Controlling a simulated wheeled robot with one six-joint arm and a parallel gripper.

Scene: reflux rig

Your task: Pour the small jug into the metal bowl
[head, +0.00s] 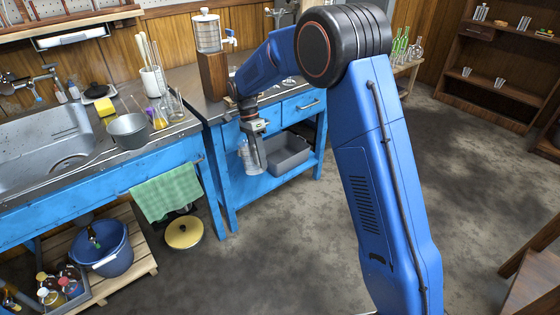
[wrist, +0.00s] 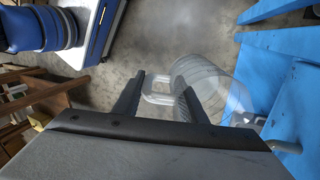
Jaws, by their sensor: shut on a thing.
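The small jug (head: 247,160) is clear and empty-looking. It hangs in my gripper (head: 257,148) in front of the blue bench, above the floor. In the wrist view my gripper (wrist: 163,86) is shut on the jug's handle, with one finger on each side, and the jug's clear body (wrist: 208,84) extends to the right of the fingers. The metal bowl (head: 128,132) is grey and stands on the counter beside the sink, to the left of my gripper and apart from it. Its inside is only partly visible.
The sink (head: 45,150) is left of the bowl. Small glassware (head: 170,103) and a holder with tall sticks (head: 153,80) stand close behind the bowl. A drink dispenser (head: 207,33) on a wooden block is near my arm. A grey bin (head: 288,155) sits on the lower shelf.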

